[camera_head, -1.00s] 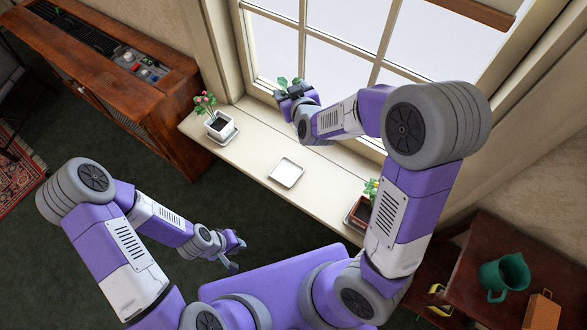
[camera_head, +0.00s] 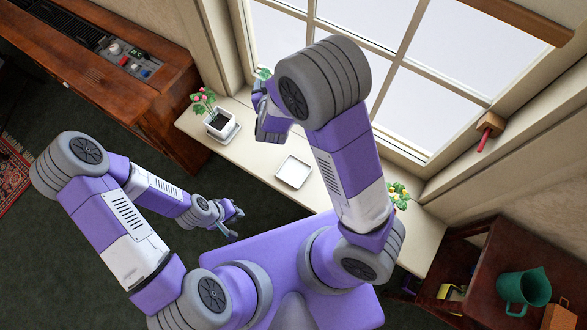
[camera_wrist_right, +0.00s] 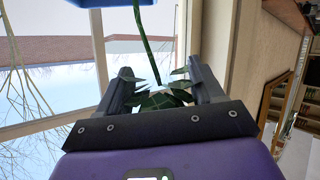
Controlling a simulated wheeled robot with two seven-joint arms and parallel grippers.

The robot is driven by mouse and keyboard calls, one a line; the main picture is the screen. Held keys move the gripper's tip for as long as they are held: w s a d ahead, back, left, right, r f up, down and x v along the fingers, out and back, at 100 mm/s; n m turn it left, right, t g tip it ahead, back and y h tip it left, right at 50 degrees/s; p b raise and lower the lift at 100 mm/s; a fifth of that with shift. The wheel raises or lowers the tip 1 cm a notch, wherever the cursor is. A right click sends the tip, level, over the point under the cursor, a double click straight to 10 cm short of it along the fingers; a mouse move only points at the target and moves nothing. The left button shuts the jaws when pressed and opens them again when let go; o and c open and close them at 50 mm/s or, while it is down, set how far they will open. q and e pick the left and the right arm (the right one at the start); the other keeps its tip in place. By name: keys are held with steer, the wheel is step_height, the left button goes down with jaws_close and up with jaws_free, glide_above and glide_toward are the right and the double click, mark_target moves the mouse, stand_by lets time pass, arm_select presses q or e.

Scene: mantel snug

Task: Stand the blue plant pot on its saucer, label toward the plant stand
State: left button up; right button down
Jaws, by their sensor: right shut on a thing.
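The blue pot shows only as a blue edge at the top of the right wrist view (camera_wrist_right: 75,3). A green stem (camera_wrist_right: 147,40) runs from it to leaves between the fingers. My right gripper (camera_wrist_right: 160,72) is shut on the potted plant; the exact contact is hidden. In the head view my arm hides the pot, and only a leaf (camera_head: 264,73) shows by the window. An empty white square saucer (camera_head: 293,172) lies on the pale sill. The label is not visible, and I cannot identify the plant stand. My left gripper (camera_head: 233,223) is open and empty, left of the sill.
A white pot (camera_head: 219,122) with pink flowers stands on its own saucer at the sill's left end. A yellow-flowered plant (camera_head: 399,194) is right, partly behind my arm. The sill (camera_head: 262,150) is clear around the empty saucer. A green jug (camera_head: 524,288) stands on a wooden table.

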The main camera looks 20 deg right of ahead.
steer(key=s+a+f+m+g+h, duration=0.1)
steer(key=s+f+m+g+h, duration=0.4)
steer(key=s+f, duration=0.45)
step_height(320, 180, down, 10)
steer(key=s+m+t+h+b, duration=0.1)
steer(key=b, duration=0.2)
steer(key=shift+r+h+b, duration=0.15)
steer(key=shift+h+b, duration=0.15)
steer(key=shift+b, duration=0.05)
steer(key=shift+f, duration=0.2)
steer(key=shift+c, duration=0.7)
jaws_free()
